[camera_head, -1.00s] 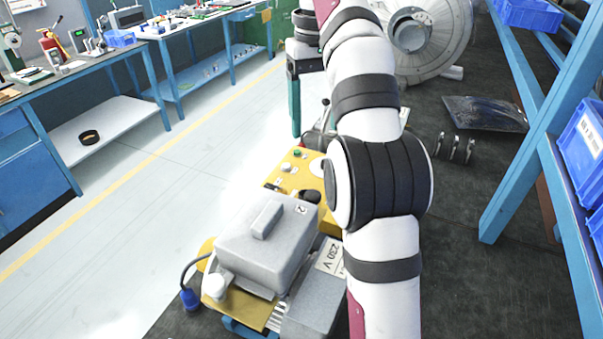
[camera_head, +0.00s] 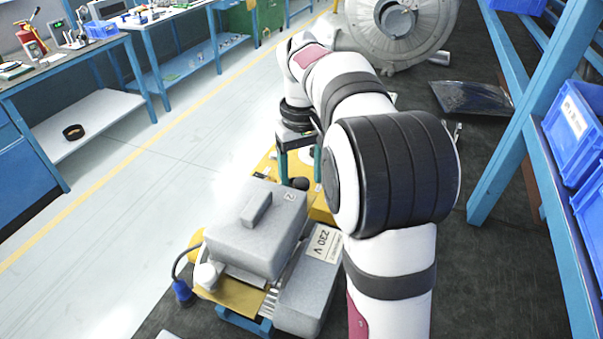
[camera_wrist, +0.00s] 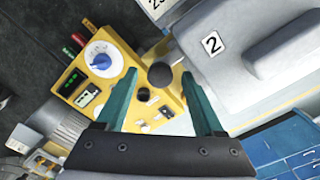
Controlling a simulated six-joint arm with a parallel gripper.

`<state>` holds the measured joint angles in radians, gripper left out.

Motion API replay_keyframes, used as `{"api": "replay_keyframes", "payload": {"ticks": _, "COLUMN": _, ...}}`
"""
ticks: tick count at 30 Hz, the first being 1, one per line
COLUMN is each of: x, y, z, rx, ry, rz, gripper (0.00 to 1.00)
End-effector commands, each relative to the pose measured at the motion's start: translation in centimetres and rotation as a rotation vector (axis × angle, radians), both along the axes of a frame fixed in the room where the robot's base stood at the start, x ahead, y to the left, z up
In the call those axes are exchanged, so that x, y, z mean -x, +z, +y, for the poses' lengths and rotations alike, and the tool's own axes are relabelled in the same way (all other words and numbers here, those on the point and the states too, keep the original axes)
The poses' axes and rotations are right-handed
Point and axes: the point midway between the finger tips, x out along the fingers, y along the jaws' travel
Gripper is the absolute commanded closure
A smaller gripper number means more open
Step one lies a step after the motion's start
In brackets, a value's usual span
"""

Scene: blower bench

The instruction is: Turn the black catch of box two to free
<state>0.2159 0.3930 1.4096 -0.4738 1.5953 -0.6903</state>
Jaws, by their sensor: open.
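Box two (camera_head: 255,228) is a grey box with a raised bar on its lid and a "2" label, in the lower middle of the head view. In the wrist view its lid (camera_wrist: 232,72) fills the upper right. A black rounded knob (camera_head: 300,184) sits at its far edge, by a yellow control panel (camera_head: 264,166). It also shows in the wrist view (camera_wrist: 160,75). I cannot tell its turned position, or for certain that it is the catch. My gripper (camera_head: 300,177) is open with teal fingers. In the wrist view its fingers (camera_wrist: 163,85) appear either side of the knob, apart from it.
The yellow panel carries a blue-and-white dial (camera_wrist: 103,58), buttons and switches. A grey "230 V" unit (camera_head: 312,285) stands beside box two. A large grey blower (camera_head: 400,35) is at the back. Blue shelving (camera_head: 500,160) stands right. Dark bench surface (camera_head: 490,280) is clear at lower right.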

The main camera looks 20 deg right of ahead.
Motion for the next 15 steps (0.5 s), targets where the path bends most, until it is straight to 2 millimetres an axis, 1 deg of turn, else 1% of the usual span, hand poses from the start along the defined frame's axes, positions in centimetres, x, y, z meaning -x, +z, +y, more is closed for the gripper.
{"api": "replay_keyframes", "payload": {"ticks": 2, "x": 0.00, "y": 0.01, "z": 0.00, "rx": 0.000, "ry": 0.000, "rz": 0.000, "gripper": 0.32}}
{"api": "replay_keyframes", "payload": {"ticks": 3, "x": 0.00, "y": 0.01, "z": 0.00, "rx": 0.000, "ry": 0.000, "rz": 0.000, "gripper": 0.39}}
{"api": "replay_keyframes", "payload": {"ticks": 5, "x": 0.00, "y": 0.02, "z": 0.00, "rx": 0.000, "ry": 0.001, "rz": 0.000, "gripper": 0.50}}
{"api": "replay_keyframes", "payload": {"ticks": 6, "x": 0.00, "y": 0.02, "z": 0.00, "rx": 0.000, "ry": 0.001, "rz": 0.000, "gripper": 0.57}}
{"api": "replay_keyframes", "payload": {"ticks": 8, "x": 0.00, "y": 0.03, "z": 0.00, "rx": 0.000, "ry": 0.001, "rz": 0.000, "gripper": 0.68}}
{"api": "replay_keyframes", "payload": {"ticks": 9, "x": 0.00, "y": 0.03, "z": -0.01, "rx": 0.000, "ry": 0.001, "rz": 0.000, "gripper": 0.75}}
{"api": "replay_keyframes", "payload": {"ticks": 13, "x": 0.00, "y": 0.04, "z": -0.01, "rx": 0.000, "ry": 0.001, "rz": 0.000, "gripper": 0.99}}
{"api": "replay_keyframes", "payload": {"ticks": 15, "x": 0.00, "y": 0.04, "z": -0.01, "rx": 0.000, "ry": 0.001, "rz": 0.000, "gripper": 1.00}}
